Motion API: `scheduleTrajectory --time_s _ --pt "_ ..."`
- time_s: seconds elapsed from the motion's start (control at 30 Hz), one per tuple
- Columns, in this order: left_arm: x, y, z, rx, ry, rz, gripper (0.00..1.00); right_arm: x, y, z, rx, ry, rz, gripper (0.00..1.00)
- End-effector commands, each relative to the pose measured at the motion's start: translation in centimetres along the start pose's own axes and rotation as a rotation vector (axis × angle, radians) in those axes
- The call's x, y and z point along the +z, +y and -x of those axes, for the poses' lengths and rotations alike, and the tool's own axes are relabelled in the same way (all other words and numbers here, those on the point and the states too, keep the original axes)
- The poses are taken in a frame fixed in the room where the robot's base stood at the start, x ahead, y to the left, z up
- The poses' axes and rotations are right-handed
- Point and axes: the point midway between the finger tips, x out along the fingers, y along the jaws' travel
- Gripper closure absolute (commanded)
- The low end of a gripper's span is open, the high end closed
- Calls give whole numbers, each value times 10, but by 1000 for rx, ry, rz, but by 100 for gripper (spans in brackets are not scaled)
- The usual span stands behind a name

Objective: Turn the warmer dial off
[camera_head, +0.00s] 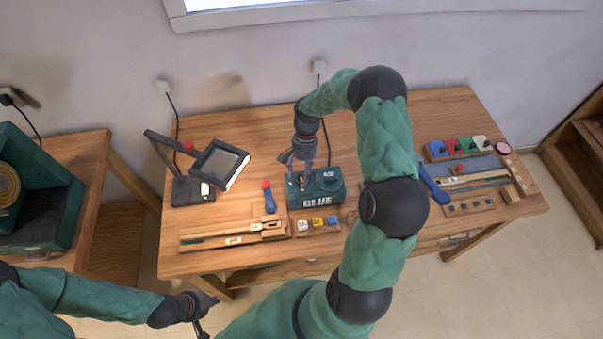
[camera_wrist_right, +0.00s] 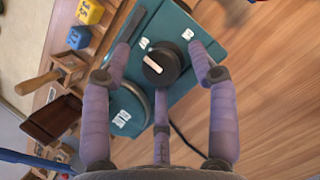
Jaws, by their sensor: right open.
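The warmer (camera_head: 317,198) is a dark green box marked GLUE, standing near the middle of the table in the head view. In the right wrist view its green top (camera_wrist_right: 180,20) carries a round black dial (camera_wrist_right: 161,66) with a pale mark and small white labels beside it. My right gripper (camera_head: 297,180) is above the warmer's left part. In the wrist view the right gripper's fingers (camera_wrist_right: 160,70) are spread on both sides of the dial; whether they touch it is unclear. My left gripper (camera_head: 203,312) hangs low at the bottom left, away from the warmer; its fingers are unclear.
A framed lamp or magnifier (camera_head: 220,165) stands left of the warmer. Small labelled blocks (camera_head: 318,222) sit in front. A wooden key strip (camera_head: 235,236) lies at front left. Felt blocks and more strips are at right.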

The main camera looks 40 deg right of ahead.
Motion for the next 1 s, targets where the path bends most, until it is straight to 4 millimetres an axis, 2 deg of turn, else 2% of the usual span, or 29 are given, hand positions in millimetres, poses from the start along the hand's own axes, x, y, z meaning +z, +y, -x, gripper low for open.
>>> scheduleTrajectory --time_s 0.17,0.63,0.8,1.0 --pt "0 0 0 0 0 0 100 -1 -1 16 -2 5 -1 40" --pt "0 0 0 0 0 0 100 0 -1 100 -1 3 1 40" --pt "0 0 0 0 0 0 100 0 -1 116 0 1 1 40" --pt "0 0 0 0 0 0 100 0 -1 120 0 -1 1 40"
